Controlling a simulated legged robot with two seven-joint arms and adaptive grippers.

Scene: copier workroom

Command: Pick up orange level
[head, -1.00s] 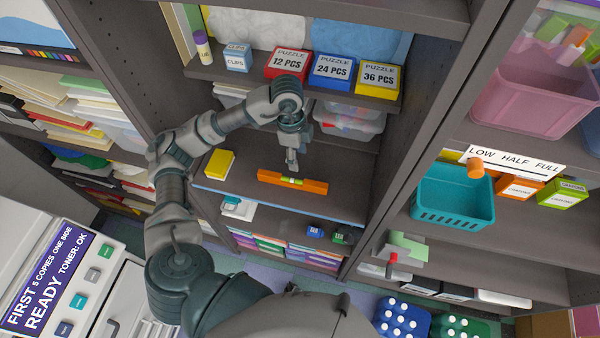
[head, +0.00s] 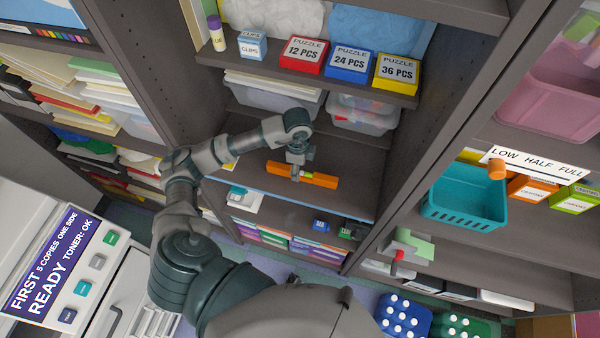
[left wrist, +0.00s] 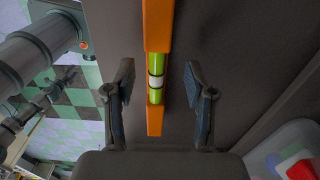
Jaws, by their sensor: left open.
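The orange level (head: 318,180) lies flat on the middle shelf, with a yellow-green vial section at its centre. My left gripper (head: 296,172) is over the level's middle and hides part of it in the head view. In the left wrist view, the level (left wrist: 158,25) runs lengthwise between the two fingers of my left gripper (left wrist: 160,72). The fingers are spread, one on each side of the vial section, with a gap on both sides. My right gripper is not in view.
Puzzle boxes (head: 351,63) and a clips box (head: 252,46) stand on the shelf above. A clear bin (head: 361,114) sits behind the level. Upright shelf panels bound the bay left and right. The shelf right of the level is bare.

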